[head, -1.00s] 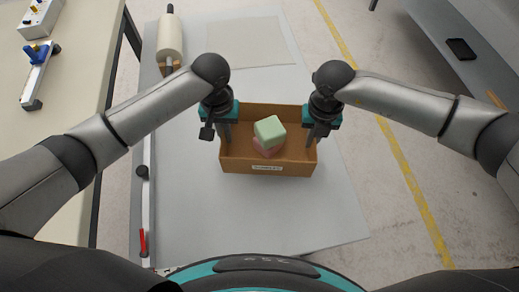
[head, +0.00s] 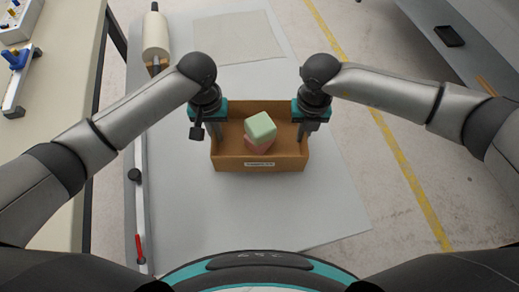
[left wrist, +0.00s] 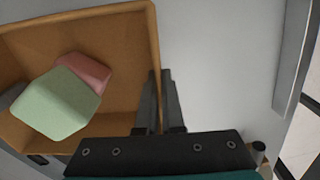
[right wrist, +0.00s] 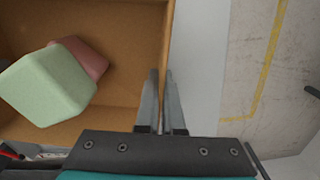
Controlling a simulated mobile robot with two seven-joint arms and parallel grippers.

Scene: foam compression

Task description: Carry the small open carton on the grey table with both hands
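The small open brown carton (head: 230,163) is at the middle of the grey table (head: 200,225), with a pale label on its near wall. A pale green block (head: 261,125) rests on a pink block (head: 257,145) inside it. My left gripper (left wrist: 161,75) has its fingers on either side of the carton's left wall, close together on it. My right gripper (right wrist: 162,75) pinches the right wall the same way. In the head view both grippers point down at the side walls. Whether the carton's bottom touches the table cannot be told.
A cream roll (head: 156,36) lies at the back left of the table, with a pale sheet (head: 238,37) beside it. A rail with a red handle (head: 139,248) runs along the left edge. A cream bench (head: 60,100) stands left. The table is clear in front of the carton.

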